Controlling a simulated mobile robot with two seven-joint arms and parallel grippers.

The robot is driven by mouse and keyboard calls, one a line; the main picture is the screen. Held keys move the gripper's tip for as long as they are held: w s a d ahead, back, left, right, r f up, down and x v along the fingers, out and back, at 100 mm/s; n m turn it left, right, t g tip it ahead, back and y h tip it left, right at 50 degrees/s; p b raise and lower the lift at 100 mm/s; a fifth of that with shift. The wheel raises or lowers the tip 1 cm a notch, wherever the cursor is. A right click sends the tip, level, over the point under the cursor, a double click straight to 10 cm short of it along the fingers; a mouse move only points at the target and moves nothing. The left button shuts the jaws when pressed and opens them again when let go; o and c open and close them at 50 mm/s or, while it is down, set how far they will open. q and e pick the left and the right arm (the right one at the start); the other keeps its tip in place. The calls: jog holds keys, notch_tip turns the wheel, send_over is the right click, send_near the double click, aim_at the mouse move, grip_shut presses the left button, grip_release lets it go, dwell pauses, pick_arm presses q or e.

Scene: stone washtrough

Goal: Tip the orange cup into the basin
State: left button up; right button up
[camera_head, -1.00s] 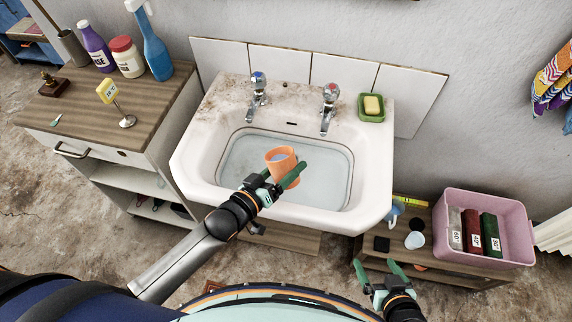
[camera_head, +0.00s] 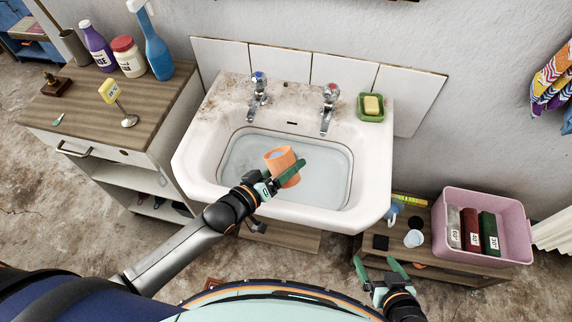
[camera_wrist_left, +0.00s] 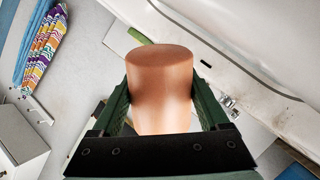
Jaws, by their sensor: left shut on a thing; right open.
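The orange cup (camera_head: 284,165) is held over the white basin (camera_head: 377,185), tilted with its open end toward the upper left. My left gripper (camera_head: 283,181) is shut on the cup. In the left wrist view the cup (camera_wrist_left: 160,85) sits between both green fingers of my left gripper (camera_wrist_left: 160,105), its closed end showing. The basin holds clear water (camera_head: 325,170). My right gripper (camera_head: 378,273) is open and empty at the front of the low wooden table.
Two taps (camera_head: 328,107) stand on the basin's back ledge, with a green soap dish (camera_head: 371,114) at the right corner. A wooden cabinet (camera_head: 85,117) with bottles stands left. A pink crate (camera_head: 520,225) and small items are on the low table (camera_head: 460,268) at right.

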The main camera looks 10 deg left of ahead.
pick_arm(q)
jog(key=shift+w+r, duration=0.1)
dwell(0.5)
jog(key=shift+a+n, duration=0.1)
jog(key=shift+n, duration=0.2)
jog(key=shift+w+n+g+h, duration=0.1)
jog(key=shift+n+g+h, duration=0.2)
jog(key=shift+n+g, duration=0.15)
dwell(0.5)
jog(key=shift+w+a+f+n+g, duration=0.15)
jog(key=shift+f+n+g, duration=0.2)
jog(key=shift+n, duration=0.4)
jog(key=shift+r, duration=0.1)
dwell(0.3)
jog(key=shift+a+f+n+g+h+b, duration=0.1)
jog(key=shift+f+n+g+h+b, duration=0.1)
jog(key=shift+n+g+h+b, duration=0.4)
dwell(0.7)
